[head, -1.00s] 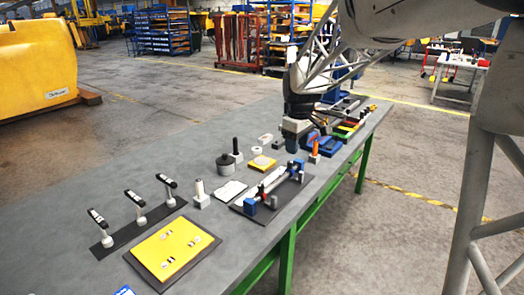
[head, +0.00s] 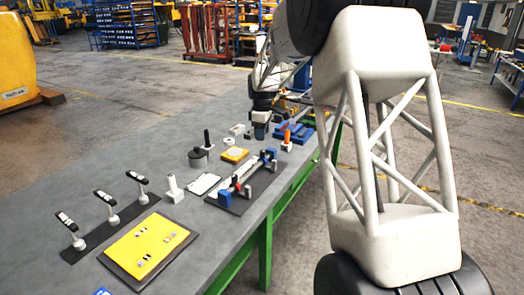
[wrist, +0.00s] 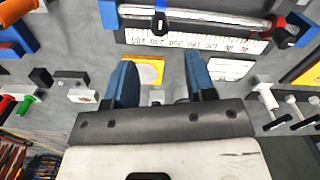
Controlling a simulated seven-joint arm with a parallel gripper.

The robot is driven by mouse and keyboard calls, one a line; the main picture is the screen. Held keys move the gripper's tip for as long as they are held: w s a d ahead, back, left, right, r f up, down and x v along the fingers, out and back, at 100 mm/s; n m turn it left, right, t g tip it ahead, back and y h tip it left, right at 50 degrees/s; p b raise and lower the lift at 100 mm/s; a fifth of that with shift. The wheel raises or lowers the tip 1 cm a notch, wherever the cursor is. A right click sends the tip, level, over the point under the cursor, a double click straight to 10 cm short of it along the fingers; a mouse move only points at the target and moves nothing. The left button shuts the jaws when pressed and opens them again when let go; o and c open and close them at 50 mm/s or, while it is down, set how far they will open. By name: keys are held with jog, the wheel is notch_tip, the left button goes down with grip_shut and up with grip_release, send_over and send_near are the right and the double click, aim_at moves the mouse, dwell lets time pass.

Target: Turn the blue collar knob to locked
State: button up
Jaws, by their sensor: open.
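The fixture with a pale rod and a printed scale stands on a dark base plate (head: 232,203), with blue end brackets (head: 270,154). In the wrist view the rod (wrist: 215,18) crosses the top, between a blue bracket (wrist: 108,14) at left and another at right. A small black knob (wrist: 159,22) hangs at the rod toward the left, and a red collar (wrist: 276,21) sits at the right end.
Several levers (head: 104,197) and a large yellow panel (head: 147,243) are nearer. The table's left far side is clear.

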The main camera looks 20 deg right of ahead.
aim_at(262, 151)
jog(key=shift+f, duration=0.15)
jog(key=shift+f, duration=3.75)
jog(key=c, duration=0.9)
